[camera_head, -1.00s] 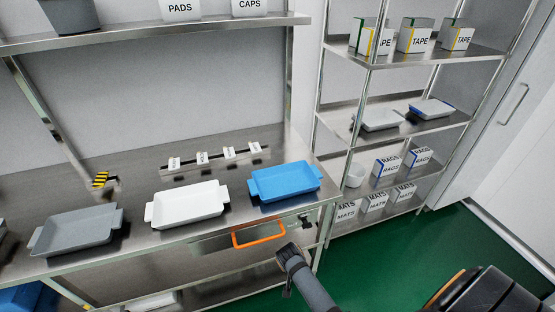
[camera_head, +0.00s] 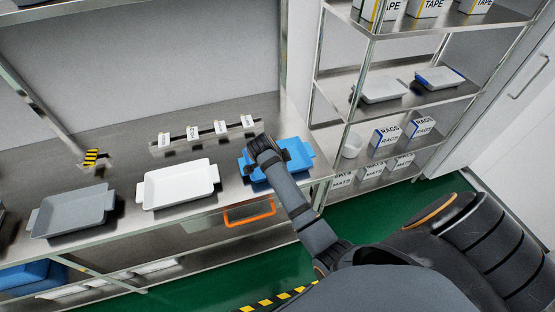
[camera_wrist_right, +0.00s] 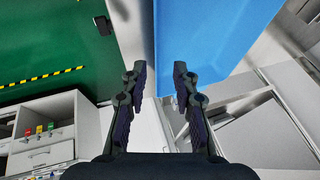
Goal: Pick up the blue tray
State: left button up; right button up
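The blue tray (camera_head: 301,153) lies on the metal bench, to the right of the white tray (camera_head: 180,186) and the grey tray (camera_head: 72,212). My right gripper (camera_head: 268,165) is over the blue tray in the head view and hides its middle. In the right wrist view the right gripper (camera_wrist_right: 158,78) is open, its two fingers apart with nothing held between them. The blue tray (camera_wrist_right: 215,38) fills the upper right there, its edge close by the right-hand finger. Contact cannot be told. My left gripper is not in view.
An orange handle (camera_head: 249,213) sticks out below the bench's front edge. Small labelled cards (camera_head: 205,131) stand behind the trays. A metal shelf rack (camera_head: 420,100) with boxes and trays stands at the right. The green floor (camera_head: 375,215) between is clear.

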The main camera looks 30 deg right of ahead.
jog(key=shift+a, duration=0.1)
jog(key=x, duration=0.1)
jog(key=p+x, duration=0.1)
jog(key=x, duration=0.1)
jog(key=p+x, duration=0.1)
jog(key=shift+s+f, duration=0.2)
jog(key=shift+f, duration=0.1)
jog(key=shift+d+f, duration=0.25)
jog(key=shift+a+r, duration=0.1)
jog(key=shift+a, duration=0.05)
jog(key=shift+c, duration=1.4)
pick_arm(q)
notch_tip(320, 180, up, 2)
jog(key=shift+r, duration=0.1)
pick_arm(e)
grip_shut()
